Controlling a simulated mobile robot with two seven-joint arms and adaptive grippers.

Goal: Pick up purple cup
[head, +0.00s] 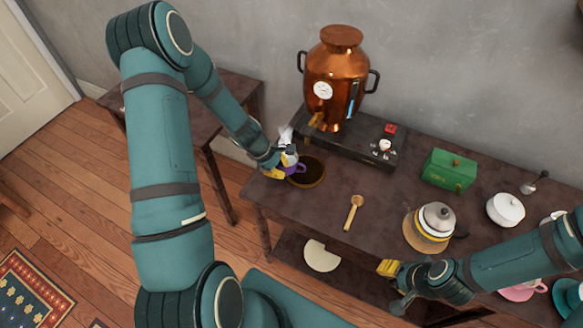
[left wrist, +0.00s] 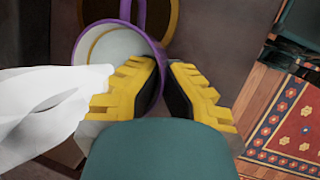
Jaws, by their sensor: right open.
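The purple cup (head: 294,169), white inside, is at the left end of the dark table, beside or over the round wooden dish (head: 318,172). In the left wrist view its purple rim and handle (left wrist: 127,12) show. My left gripper (head: 277,167) is at the cup; in the left wrist view (left wrist: 165,85) one yellow finger is inside the cup and one outside, close together on its wall. I cannot tell if the cup is lifted. My right gripper (head: 390,268) is open and empty at the table's front edge.
A white cloth-like thing (left wrist: 40,110) is beside the left fingers. A copper urn (head: 337,75) stands on a black base behind.

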